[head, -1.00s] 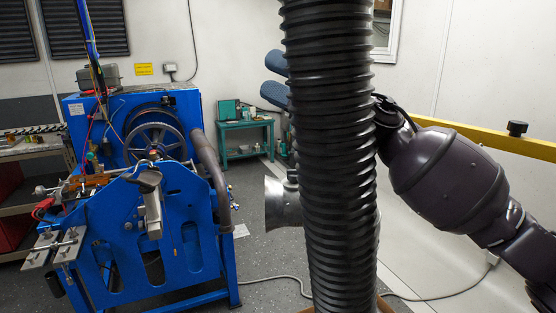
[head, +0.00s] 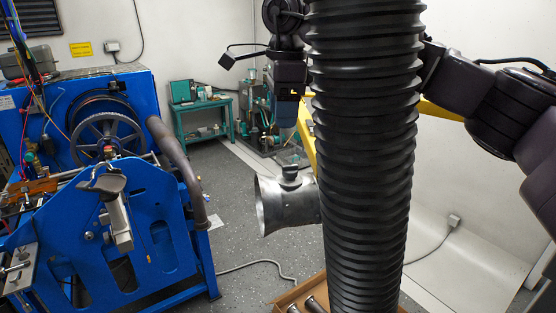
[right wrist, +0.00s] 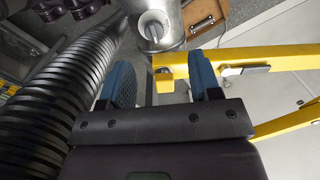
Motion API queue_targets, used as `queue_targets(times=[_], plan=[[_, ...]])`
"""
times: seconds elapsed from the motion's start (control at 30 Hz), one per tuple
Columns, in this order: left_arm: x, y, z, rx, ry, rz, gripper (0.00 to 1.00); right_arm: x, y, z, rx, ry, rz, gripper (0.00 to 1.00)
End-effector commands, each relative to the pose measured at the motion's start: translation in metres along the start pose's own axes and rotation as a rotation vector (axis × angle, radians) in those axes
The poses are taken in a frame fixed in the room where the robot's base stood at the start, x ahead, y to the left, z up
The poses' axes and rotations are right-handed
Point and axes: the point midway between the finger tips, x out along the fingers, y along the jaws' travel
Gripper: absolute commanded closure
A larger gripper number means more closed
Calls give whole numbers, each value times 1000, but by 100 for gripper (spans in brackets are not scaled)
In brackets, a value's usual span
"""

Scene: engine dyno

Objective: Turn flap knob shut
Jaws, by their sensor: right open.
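The flap knob (head: 290,172) is a grey knob on top of the flared silver metal duct (head: 284,204), left of the black hose. In the right wrist view the knob (right wrist: 153,27) shows beyond the fingertips, near the top of the picture. My right gripper (head: 288,125) points down above the knob in the head view, apart from it. The hose hides part of this gripper. In the right wrist view its two blue fingers (right wrist: 161,68) are spread wide, with nothing held between them. My left gripper is in neither current view.
A thick black ribbed hose (head: 360,160) stands upright beside the duct, close to my right arm. A yellow frame (right wrist: 260,57) runs behind the fingers. A wooden tray (head: 284,300) with metal parts lies low. A blue engine stand (head: 140,225) is at left.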

Motion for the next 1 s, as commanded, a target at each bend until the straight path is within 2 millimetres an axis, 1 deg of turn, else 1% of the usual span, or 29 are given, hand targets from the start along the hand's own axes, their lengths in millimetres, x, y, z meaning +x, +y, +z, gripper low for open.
queue_targets(times=[0.1, 0.27, 0.37, 0.7, 0.8, 1.0], plan=[[-1, 0, 0, -1, -1, 0, 57, 0, 5, -8, -31, 48, 32, 43], [-3, 1, 2, -4, -6, 0, 57, 7, 7, -9, -54, 52, 40, 43], [-4, 1, 1, -4, -6, 0, 57, 19, 7, -9, -53, 52, 41, 43], [-6, 0, -6, -3, 0, 0, 57, 76, 10, -12, -52, 49, 41, 43], [-6, 0, -9, -3, 3, 0, 57, 89, 10, -12, -52, 49, 41, 43], [-6, 0, -12, -2, 7, 0, 57, 105, 10, -13, -51, 49, 40, 43]])
